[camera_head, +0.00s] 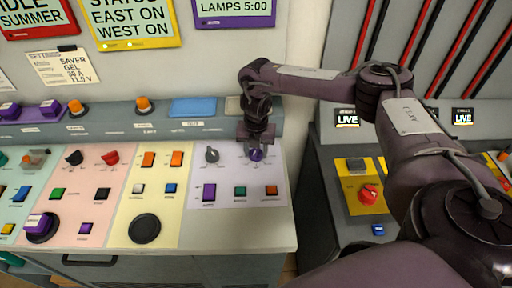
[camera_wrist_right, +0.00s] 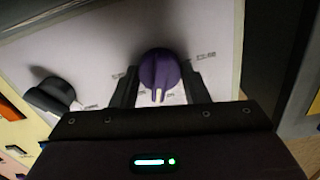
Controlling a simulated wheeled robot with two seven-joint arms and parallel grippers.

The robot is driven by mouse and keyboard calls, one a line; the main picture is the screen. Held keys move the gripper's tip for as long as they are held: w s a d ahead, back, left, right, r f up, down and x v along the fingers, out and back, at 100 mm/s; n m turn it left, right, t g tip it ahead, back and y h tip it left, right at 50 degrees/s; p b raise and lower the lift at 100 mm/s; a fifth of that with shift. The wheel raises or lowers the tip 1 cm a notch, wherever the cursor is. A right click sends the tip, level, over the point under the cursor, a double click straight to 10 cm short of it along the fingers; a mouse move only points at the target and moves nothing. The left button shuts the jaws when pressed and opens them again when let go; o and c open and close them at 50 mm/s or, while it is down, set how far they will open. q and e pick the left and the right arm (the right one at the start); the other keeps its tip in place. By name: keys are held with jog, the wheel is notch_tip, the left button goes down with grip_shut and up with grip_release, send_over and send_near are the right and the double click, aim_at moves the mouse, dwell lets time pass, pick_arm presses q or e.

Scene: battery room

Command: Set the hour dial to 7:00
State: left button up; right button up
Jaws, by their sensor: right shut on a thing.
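The purple dial (camera_head: 256,156) is on the pale lilac panel section at the right end of the console. My right gripper (camera_head: 256,150) reaches down onto it and is shut on it. In the right wrist view the purple dial (camera_wrist_right: 159,72) sits between the two fingers of the gripper (camera_wrist_right: 160,88), and its white pointer mark faces the gripper body. Small labels stand around it, too small to read. A purple sign (camera_head: 234,10) on the wall reads "LAMPS 5:00". My left gripper is not in view.
A grey-black knob (camera_head: 211,155) is just left of the dial, also in the right wrist view (camera_wrist_right: 52,95). A red knob (camera_head: 369,194) on yellow is to the right.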

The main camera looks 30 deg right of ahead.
aim_at(256, 150)
jog(key=m+p, duration=0.2)
jog(key=m, duration=0.2)
jog(key=shift+r+m, duration=0.1)
jog(key=shift+m, duration=0.2)
jog(key=shift+w, duration=0.1)
dwell(0.4)
jog(key=o, duration=1)
jog(key=shift+r, duration=0.25)
notch_tip(256, 150, up, 7)
jog(key=shift+r, duration=0.15)
